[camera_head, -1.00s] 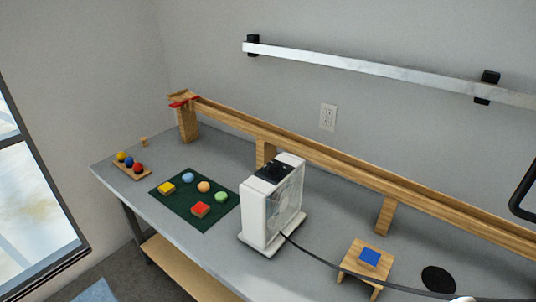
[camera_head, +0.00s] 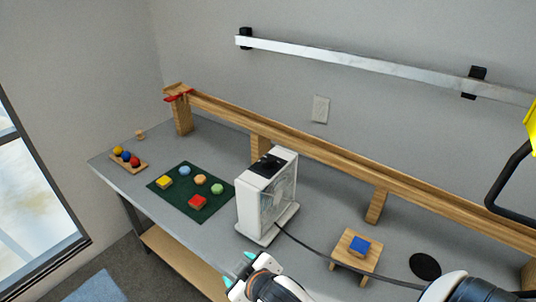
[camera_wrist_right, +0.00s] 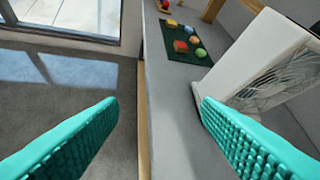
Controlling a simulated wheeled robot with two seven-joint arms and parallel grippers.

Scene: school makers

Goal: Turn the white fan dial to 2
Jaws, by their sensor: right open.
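The white fan (camera_head: 266,200) stands upright on the grey table, with a black panel (camera_head: 267,165) on its top. The dial on that panel is too small to make out. In the right wrist view the fan (camera_wrist_right: 250,50) is at the right, its grille partly behind a finger. My right gripper (camera_head: 238,269) is open and empty, low in front of the fan and apart from it. Its teal fingers (camera_wrist_right: 158,105) are spread wide in the right wrist view. My left gripper is not in view.
A green mat (camera_head: 184,205) with coloured blocks and balls lies left of the fan. A wooden ramp (camera_head: 320,165) runs behind it. A small wooden stand (camera_head: 343,250) with a blue block (camera_head: 359,246) and a black cable (camera_head: 330,256) are to its right.

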